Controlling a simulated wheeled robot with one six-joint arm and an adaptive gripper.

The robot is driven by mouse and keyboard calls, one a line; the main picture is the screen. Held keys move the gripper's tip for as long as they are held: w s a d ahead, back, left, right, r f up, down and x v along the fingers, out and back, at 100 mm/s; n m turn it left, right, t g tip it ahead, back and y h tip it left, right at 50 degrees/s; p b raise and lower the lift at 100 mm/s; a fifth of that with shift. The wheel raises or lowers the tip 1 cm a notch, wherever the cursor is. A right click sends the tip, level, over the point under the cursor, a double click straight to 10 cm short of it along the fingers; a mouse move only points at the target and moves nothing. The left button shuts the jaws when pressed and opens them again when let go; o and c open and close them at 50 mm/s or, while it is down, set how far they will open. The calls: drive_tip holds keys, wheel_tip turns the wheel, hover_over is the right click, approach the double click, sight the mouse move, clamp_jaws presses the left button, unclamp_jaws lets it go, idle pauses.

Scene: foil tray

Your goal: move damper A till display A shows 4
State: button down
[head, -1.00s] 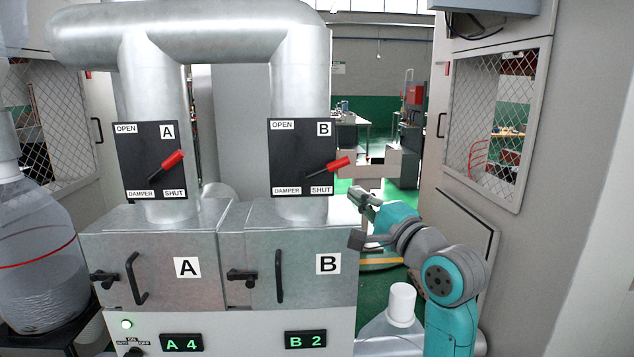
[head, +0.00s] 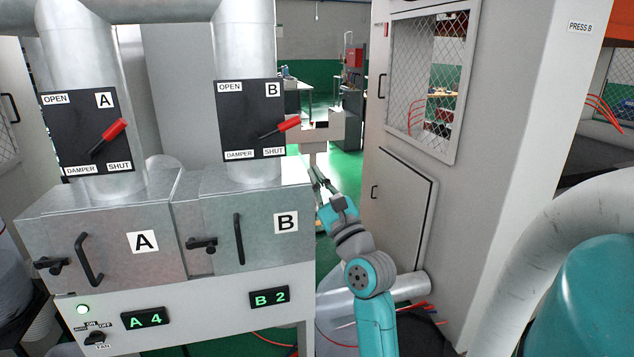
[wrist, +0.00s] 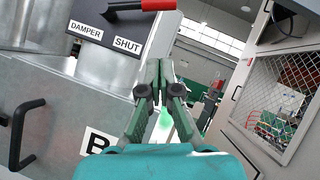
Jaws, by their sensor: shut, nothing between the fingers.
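Damper A's black plate (head: 66,140) is on the left duct, with OPEN at top left and SHUT at lower right. Its red-handled lever (head: 114,130) points up and to the right. Display A (head: 145,319) on the front panel reads "A 4" in green. Damper B's lever (head: 288,125) points right and slightly up, and display B (head: 270,297) reads "B 2". My gripper (head: 317,170) is right of damper B's plate, apart from both levers. In the wrist view my gripper (wrist: 163,75) is shut and empty, with damper B's red handle (wrist: 158,4) at the top edge.
Box A (head: 105,255) and box B (head: 262,242) stand under the ducts, with black handles and latches. A lit green lamp (head: 83,309) and fan switch (head: 95,338) are at lower left. A grey cabinet (head: 400,215) stands on the right. Red cables lie on the floor.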

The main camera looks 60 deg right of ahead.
sight(276, 129)
drive_tip(key=w+d+r, duration=0.2)
drive_tip(key=w+r, duration=0.4)
drive_tip(key=r, duration=0.1)
drive_tip(key=shift+d, duration=0.4)
drive_tip(key=shift+w+a+r+n+t+y, duration=0.1)
drive_tip(key=shift+w+r+n+t+y, duration=0.05)
drive_tip(key=shift+r+n+y, duration=0.4)
drive_tip(key=shift+w+r+n+t+y, duration=0.15)
drive_tip(key=shift+r+n+y, duration=0.15)
drive_tip(key=shift+n, duration=0.35)
